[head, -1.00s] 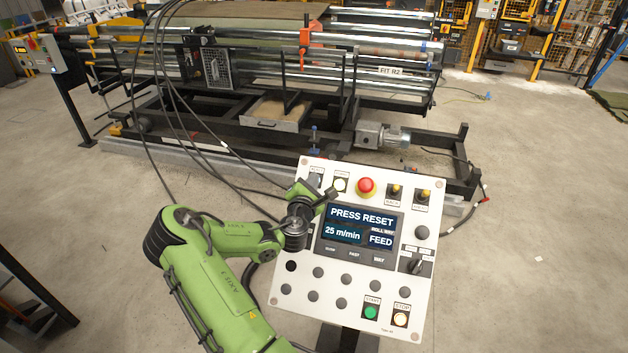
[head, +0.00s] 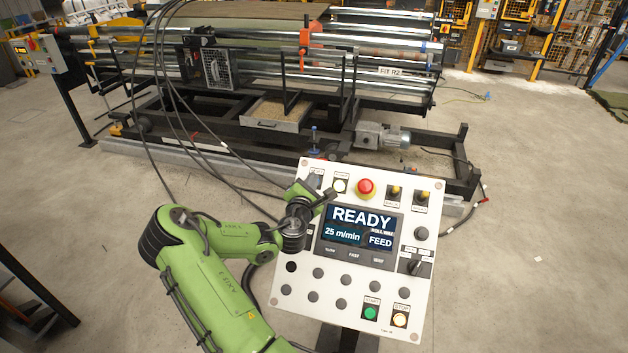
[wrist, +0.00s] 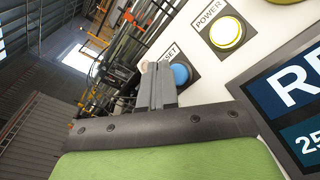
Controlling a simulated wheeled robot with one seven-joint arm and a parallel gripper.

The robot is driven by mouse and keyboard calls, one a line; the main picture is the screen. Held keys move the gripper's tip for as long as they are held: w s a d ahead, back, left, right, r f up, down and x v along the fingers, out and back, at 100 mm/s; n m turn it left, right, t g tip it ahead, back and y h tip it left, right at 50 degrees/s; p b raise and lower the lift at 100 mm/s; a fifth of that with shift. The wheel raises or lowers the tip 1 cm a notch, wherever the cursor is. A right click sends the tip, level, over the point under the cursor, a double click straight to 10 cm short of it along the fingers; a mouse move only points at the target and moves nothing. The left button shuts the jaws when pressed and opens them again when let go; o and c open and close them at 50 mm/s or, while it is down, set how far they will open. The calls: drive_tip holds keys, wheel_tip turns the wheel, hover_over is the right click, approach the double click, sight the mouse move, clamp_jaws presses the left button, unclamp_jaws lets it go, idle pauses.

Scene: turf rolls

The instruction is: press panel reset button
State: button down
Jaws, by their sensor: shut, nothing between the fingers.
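The white control panel (head: 420,300) stands tilted in front of me in the head view. Its screen (head: 362,228) reads READY, 25 m/min and FEED. The blue reset button (wrist: 180,74) shows in the wrist view beside my gripper (wrist: 153,70), its label partly covered by the fingers. My gripper is shut and empty, with its fingertips at the button's edge; I cannot tell whether they touch it.
The power button (wrist: 226,32) glows right of reset. A red emergency stop (head: 366,187), green start button (head: 371,313) and lit stop button (head: 400,319) are on the panel. The roll machine (head: 270,90) stands behind, with loose cables at left.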

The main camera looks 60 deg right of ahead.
drive_tip(key=a+r, duration=0.1)
drive_tip(key=a+r+p, duration=0.2)
drive_tip(key=shift+s+r, duration=0.25)
drive_tip(key=shift+r, duration=0.15)
idle(1.0)
